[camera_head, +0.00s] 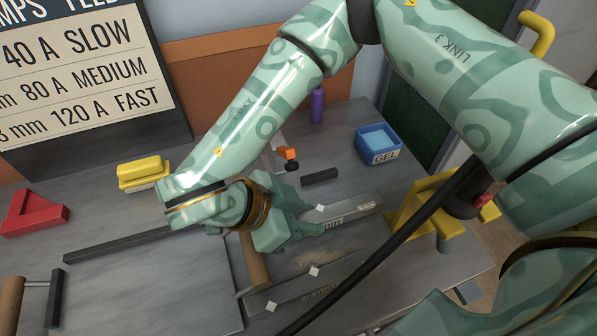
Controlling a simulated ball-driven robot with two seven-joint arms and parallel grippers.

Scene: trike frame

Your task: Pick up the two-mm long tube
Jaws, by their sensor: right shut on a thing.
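A grey metal tube (354,212) lies on the right part of the bench. Its printed label ends in "mm", and the figure before it is hidden by my gripper. My right gripper (316,228) comes down over the left part of this tube. Its fingers look shut on the tube, though the contact itself is mostly hidden. The tube appears still low at the bench. A second grey tube (345,273) with a partly readable label lies nearer, apart from the gripper. My left gripper is out of view.
A long dark bar (110,246) lies left of the gripper, and a short dark block (320,177) behind it. A brown-handled tool (256,268) lies close below. A yellow block (144,172), red angle piece (33,214), blue GEL tub (377,144) and yellow stand (412,212) surround it.

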